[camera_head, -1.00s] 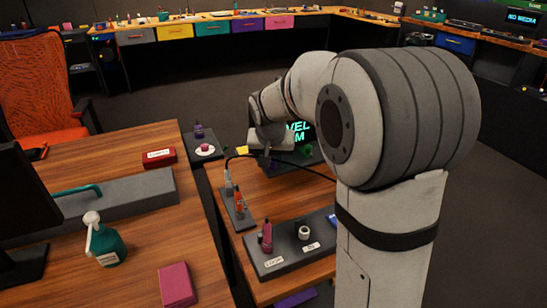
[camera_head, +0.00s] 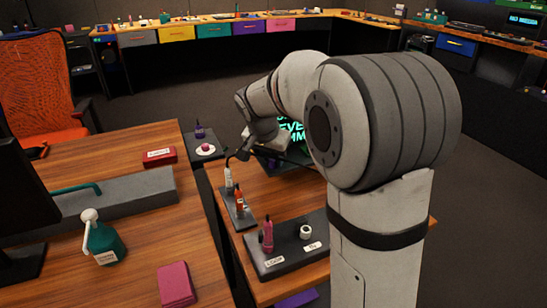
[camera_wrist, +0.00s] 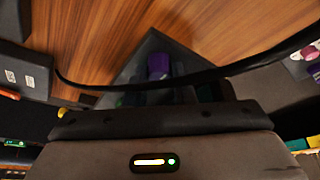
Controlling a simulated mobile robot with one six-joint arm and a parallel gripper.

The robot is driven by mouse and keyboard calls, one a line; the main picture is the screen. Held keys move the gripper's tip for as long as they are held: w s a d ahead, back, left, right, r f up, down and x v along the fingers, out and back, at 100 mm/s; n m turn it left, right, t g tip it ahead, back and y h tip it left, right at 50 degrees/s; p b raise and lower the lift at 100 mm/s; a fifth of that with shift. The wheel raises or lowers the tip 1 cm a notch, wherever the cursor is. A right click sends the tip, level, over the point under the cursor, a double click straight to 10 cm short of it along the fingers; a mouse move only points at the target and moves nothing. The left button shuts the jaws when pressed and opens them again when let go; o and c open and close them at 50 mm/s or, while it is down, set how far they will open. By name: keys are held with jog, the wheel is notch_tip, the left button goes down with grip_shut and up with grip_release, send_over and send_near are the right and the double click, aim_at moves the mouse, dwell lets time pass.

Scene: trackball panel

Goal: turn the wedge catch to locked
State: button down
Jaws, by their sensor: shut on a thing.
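A purple piece (camera_wrist: 159,66), which looks like the wedge catch's handle, stands on a dark angular plate (camera_wrist: 152,42) in the wrist view. My gripper (camera_wrist: 165,95) is around its near part, with dark fingers to either side, and is shut on it. The bar of my gripper's body hides the lower part of the fingers and the catch. In the head view my gripper (camera_head: 268,158) is low at the far end of the wooden bench, and the catch is hidden behind it. I cannot read any locked marking or tell the catch's angle.
A black cable (camera_wrist: 200,76) crosses in front of my gripper. A screen (camera_head: 294,128) with green letters is behind my wrist.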

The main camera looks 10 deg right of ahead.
jog(key=c, duration=1.2)
grip_release()
jog(key=p+v, duration=0.1)
jog(key=v, duration=0.7)
jog(key=shift+p, duration=0.35)
jog(key=shift+f, duration=0.1)
